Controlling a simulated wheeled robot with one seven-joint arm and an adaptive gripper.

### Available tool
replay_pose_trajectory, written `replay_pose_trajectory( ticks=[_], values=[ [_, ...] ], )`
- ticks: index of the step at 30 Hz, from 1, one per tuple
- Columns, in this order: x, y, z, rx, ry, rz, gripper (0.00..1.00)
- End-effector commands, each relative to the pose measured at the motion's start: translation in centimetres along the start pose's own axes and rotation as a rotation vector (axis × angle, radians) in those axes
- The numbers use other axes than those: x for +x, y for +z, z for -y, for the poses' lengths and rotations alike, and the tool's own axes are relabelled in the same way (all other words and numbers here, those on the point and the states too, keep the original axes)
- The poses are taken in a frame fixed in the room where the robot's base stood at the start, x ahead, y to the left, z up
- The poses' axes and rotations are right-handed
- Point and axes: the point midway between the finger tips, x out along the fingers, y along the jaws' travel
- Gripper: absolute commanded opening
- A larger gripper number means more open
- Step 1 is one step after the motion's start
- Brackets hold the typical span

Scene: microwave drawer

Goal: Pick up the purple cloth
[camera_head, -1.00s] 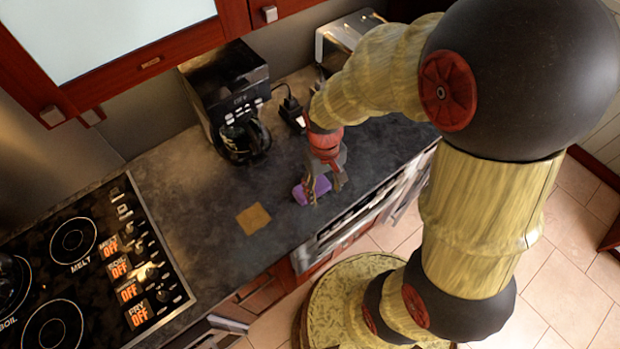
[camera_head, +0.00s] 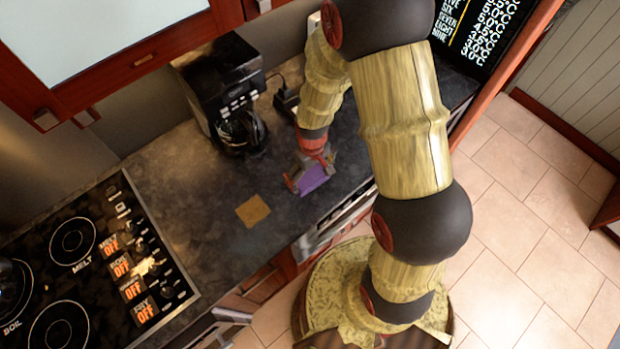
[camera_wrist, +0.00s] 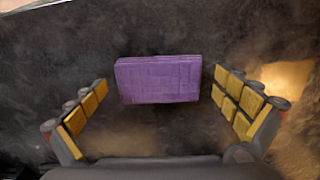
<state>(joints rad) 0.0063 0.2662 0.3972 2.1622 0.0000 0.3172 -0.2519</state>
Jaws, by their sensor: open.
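The purple cloth (camera_head: 313,180) lies on the dark countertop near its front edge. In the wrist view the purple cloth (camera_wrist: 160,79) looks like a flat rectangular block with a woven pattern. My gripper (camera_head: 309,175) is over the cloth. In the wrist view my gripper (camera_wrist: 160,105) is open, with one padded finger on each side of the cloth and a gap between each finger and the cloth. The fingers do not touch it. I cannot tell the exact height of the fingertips above the counter.
A tan square cloth (camera_head: 253,211) lies on the counter to the left. A black coffee maker (camera_head: 222,95) stands at the back by the wall. A stove (camera_head: 85,265) is at the far left. The counter (camera_head: 185,180) between them is mostly clear.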

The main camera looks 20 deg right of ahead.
Motion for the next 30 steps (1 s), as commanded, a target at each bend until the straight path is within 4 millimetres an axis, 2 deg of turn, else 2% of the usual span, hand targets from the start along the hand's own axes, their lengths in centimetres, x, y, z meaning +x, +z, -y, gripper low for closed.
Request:
replay_pose_trajectory(
  ticks=[3,11,27,30],
  values=[
    [1.18,0.03,0.01,0.0,0.0,0.001,1.0],
    [1.37,-0.05,-0.01,0.0,0.0,-0.002,1.0],
    [1.36,-0.04,-0.01,0.0,0.0,-0.001,0.7],
    [1.36,-0.05,-0.01,0.0,0.0,-0.001,0.69]
  ],
)
